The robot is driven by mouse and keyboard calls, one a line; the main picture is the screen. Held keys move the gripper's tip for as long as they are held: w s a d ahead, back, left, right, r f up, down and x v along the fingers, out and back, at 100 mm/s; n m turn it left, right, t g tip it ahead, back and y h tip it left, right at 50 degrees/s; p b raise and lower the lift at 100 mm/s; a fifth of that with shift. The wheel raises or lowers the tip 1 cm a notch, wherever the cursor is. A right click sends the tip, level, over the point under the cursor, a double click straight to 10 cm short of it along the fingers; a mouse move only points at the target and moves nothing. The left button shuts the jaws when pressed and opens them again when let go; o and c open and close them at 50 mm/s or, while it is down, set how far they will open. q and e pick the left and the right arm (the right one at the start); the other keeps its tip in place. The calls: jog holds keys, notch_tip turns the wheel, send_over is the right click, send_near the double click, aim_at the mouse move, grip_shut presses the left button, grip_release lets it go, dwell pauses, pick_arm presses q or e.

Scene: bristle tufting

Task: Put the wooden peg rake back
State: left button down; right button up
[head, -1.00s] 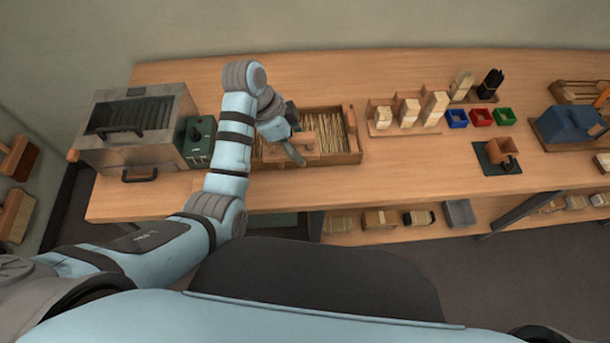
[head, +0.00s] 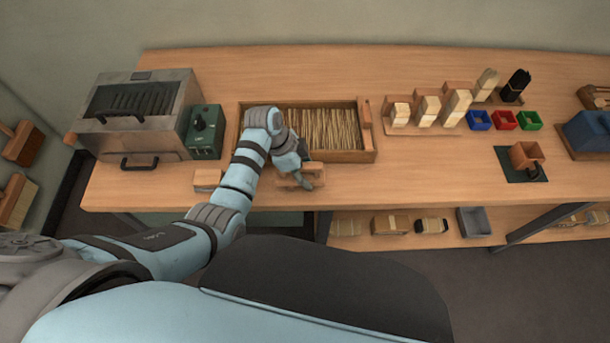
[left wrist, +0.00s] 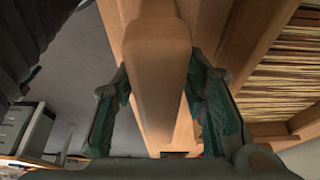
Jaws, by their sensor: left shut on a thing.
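My left gripper (head: 308,184) is shut on the wooden peg rake (head: 290,180) near the table's front edge, just in front of the wooden tray (head: 345,156) of thin bristle sticks. In the left wrist view the rake's wooden handle (left wrist: 157,70) runs between the two green-padded fingers (left wrist: 165,110). The tray's sticks show at the right of that view (left wrist: 285,65). The rake's pegs are hidden. I cannot tell whether the rake touches the table. My right gripper is not in view.
A metal machine (head: 140,115) and a green control box (head: 203,132) stand left of the tray. A small wooden block (head: 207,178) lies at the front edge. Bristle bundles on a stand (head: 428,110) and coloured bins (head: 505,120) are to the right. The table's front right-centre is clear.

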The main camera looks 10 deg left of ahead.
pick_arm(q)
jog(key=c, duration=1)
grip_release()
jog(key=shift+o, duration=0.2)
jog(key=p+v, duration=0.2)
jog(key=v, duration=1)
jog(key=shift+r+p, duration=0.25)
jog(key=shift+p, duration=0.1)
jog(key=shift+d, duration=0.1)
